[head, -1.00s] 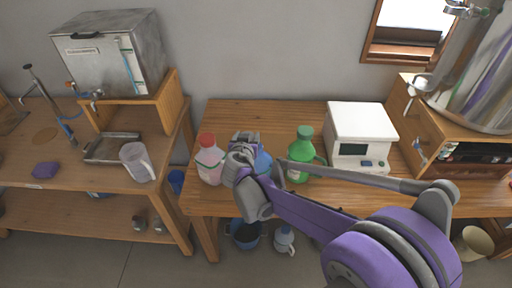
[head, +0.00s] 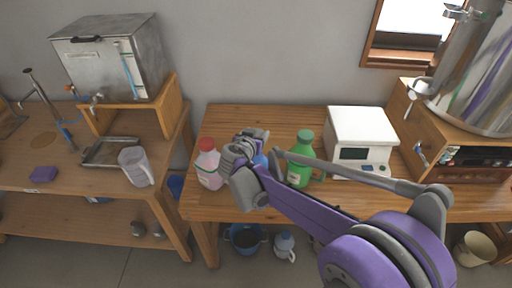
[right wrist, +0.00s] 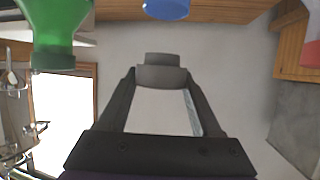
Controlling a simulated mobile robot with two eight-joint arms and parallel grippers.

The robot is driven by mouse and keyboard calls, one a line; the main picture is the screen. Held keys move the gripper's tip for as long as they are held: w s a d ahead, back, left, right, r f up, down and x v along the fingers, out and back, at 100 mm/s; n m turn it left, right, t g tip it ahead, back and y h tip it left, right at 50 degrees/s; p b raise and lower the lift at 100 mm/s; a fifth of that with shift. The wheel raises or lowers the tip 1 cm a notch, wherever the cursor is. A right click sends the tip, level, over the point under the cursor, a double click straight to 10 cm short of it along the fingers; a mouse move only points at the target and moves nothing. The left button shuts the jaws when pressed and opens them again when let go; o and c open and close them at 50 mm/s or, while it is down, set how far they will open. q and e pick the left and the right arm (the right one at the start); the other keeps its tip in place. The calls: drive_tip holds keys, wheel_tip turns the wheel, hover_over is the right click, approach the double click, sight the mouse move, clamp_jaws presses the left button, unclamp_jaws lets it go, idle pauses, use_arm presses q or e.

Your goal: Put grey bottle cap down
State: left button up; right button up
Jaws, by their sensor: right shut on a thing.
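My right gripper (head: 252,136) is over the middle table, between the red-capped bottle and the green bottle. In the right wrist view its fingers are shut on the grey bottle cap (right wrist: 162,76), with a plain wall behind. The cap is hard to tell from the gripper in the head view. A blue bottle (head: 261,161) stands just behind my gripper and is mostly hidden by it; its blue top (right wrist: 166,8) shows apart from the cap in the right wrist view. My left gripper is not in view.
A bottle with a red cap (head: 207,145) stands left of my gripper, and a green bottle (head: 299,162) stands right. A white device (head: 361,130) is farther right. The table's back strip (head: 265,115) is clear. A pitcher (head: 136,167) stands on the left table.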

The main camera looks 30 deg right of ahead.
drive_tip(key=shift+f, duration=2.65)
drive_tip(key=shift+f, duration=0.1)
drive_tip(key=o, duration=1.5)
drive_tip(key=shift+c, duration=0.2)
